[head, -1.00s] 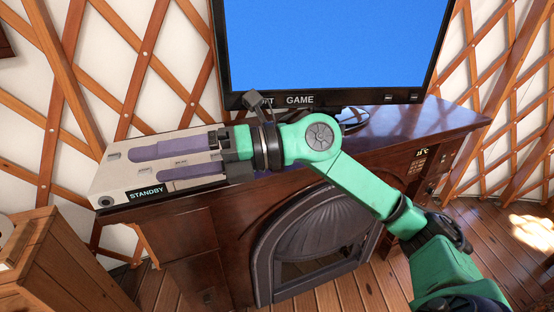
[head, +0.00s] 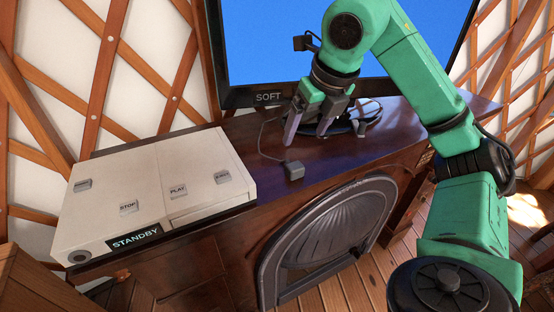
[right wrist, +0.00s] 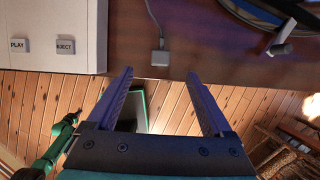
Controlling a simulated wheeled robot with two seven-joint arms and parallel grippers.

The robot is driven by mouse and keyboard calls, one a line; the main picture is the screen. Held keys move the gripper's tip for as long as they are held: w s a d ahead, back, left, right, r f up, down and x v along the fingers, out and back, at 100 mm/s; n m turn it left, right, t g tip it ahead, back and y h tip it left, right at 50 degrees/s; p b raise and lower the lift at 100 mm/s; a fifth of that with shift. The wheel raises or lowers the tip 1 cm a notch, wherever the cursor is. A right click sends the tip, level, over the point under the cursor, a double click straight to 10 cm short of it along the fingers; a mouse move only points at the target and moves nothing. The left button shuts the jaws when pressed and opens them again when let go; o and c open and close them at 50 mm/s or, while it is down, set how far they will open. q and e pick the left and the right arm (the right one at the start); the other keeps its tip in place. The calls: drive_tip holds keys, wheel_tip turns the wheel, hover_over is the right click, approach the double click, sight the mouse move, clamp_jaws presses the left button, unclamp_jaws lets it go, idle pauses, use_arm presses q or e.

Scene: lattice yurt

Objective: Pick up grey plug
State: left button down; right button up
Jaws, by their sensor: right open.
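The grey plug (head: 294,170) is a small block lying on the dark wooden cabinet top, with a thin cable running from its back toward the screen. In the right wrist view the plug (right wrist: 159,58) shows between and just beyond the fingertips. My right gripper (head: 306,137) is open and empty, its two purple-grey fingers pointing down. In the head view it is behind and slightly right of the plug, apart from it. In the right wrist view my right gripper (right wrist: 159,74) has its fingers spread wide. My left gripper is not in view.
A cream console (head: 155,190) with several buttons and a STANDBY display stands left of the plug. A screen (head: 270,50) stands behind. A dark round object with a cable (head: 368,115) lies to the right. The cabinet top (head: 330,160) around the plug is clear.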

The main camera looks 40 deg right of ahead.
sight(296, 166)
drive_tip(key=f, duration=0.4)
drive_tip(key=s+f+b, duration=0.1)
drive_tip(key=f, duration=0.1)
drive_tip(key=shift+d, duration=0.25)
drive_tip(key=w+f+p, duration=0.1)
drive_tip(key=w+f, duration=0.3)
drive_tip(key=f, duration=0.1)
drive_tip(key=shift+d+p, duration=0.15)
drive_tip(key=shift+p, duration=0.2)
drive_tip(key=shift+f, duration=0.25)
drive_tip(key=shift+s, duration=0.15)
drive_tip(key=shift+c, duration=0.3)
clamp_jaws()
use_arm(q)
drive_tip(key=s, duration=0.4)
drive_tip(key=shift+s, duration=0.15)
use_arm(e)
drive_tip(key=shift+r, duration=0.1)
